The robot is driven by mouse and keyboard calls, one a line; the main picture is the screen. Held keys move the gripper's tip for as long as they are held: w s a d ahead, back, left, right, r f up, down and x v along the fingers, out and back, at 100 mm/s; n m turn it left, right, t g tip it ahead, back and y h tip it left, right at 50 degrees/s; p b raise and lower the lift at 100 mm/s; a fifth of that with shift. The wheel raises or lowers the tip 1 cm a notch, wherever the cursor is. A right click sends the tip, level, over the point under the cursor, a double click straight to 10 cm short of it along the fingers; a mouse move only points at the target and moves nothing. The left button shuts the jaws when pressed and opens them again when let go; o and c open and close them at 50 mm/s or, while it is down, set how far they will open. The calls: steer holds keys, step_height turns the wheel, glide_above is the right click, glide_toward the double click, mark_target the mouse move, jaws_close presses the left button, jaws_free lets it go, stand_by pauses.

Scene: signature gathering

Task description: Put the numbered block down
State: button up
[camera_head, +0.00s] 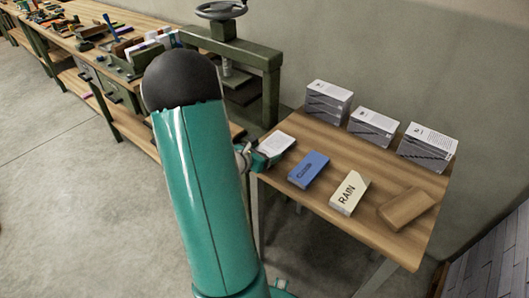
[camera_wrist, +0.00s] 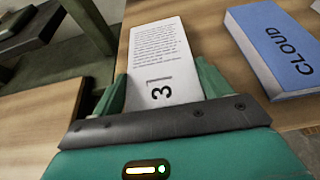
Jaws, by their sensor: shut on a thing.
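The numbered block (camera_wrist: 160,50) is white, with printed text and a large "3" in the wrist view. My gripper (camera_wrist: 162,88) is shut on it, with one green finger at each side of its near end. In the head view the white block (camera_head: 276,144) is over the left end of the small wooden table (camera_head: 375,228), and my gripper (camera_head: 258,159) is at its left. Whether its underside touches the tabletop cannot be told.
A blue CLOUD block (camera_head: 309,169), a cream RAIN block (camera_head: 349,193) and a plain brown block (camera_head: 407,208) lie to the right on the table. Three paper stacks (camera_head: 328,99) (camera_head: 374,126) (camera_head: 427,146) stand along the back. A green press (camera_head: 232,45) and cluttered workbench (camera_head: 70,40) are at left.

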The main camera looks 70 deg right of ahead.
steer(key=shift+f, duration=0.2)
steer(key=o, duration=1.1)
steer(key=shift+r, duration=0.1)
steer(key=shift+r, duration=0.15)
steer(key=v, duration=1.2)
